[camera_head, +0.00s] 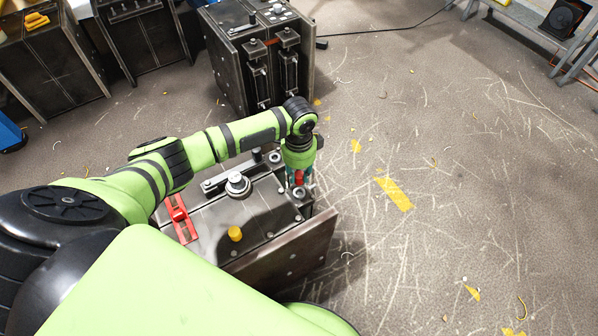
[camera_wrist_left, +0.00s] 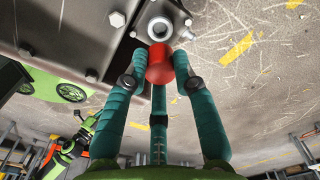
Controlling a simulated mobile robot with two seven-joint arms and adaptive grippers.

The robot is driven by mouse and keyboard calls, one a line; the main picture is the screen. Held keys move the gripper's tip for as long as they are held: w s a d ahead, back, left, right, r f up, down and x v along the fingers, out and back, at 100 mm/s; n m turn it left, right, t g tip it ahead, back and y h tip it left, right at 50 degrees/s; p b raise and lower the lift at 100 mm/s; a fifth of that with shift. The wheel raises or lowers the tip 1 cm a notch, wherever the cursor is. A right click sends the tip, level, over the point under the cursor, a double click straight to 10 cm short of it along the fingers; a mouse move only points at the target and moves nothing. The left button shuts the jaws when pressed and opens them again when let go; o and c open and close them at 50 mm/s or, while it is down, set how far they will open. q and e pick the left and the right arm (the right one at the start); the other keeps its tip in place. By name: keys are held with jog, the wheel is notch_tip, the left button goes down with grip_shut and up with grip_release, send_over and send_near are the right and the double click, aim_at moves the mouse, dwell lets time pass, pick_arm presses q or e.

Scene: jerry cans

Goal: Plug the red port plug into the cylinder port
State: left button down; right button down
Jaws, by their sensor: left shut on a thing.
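The red port plug (camera_wrist_left: 160,66) is held between the teal fingers of my left gripper (camera_wrist_left: 158,80). In the wrist view it sits just below a round metal port (camera_wrist_left: 160,28) with a dark bore; whether they touch cannot be told. In the head view my left gripper (camera_head: 300,174) points down at the right edge of the metal jerry can (camera_head: 212,222), with the red plug (camera_head: 299,178) showing between its fingers. The port below is partly hidden. My right gripper is not in view.
The can's top carries a yellow cap (camera_head: 235,233), a red latch (camera_head: 180,218) and a round metal fitting (camera_head: 238,185). Another dark metal can (camera_head: 225,70) stands behind. Open, scratched floor (camera_head: 450,200) lies to the right.

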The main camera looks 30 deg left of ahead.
aim_at(299, 181)
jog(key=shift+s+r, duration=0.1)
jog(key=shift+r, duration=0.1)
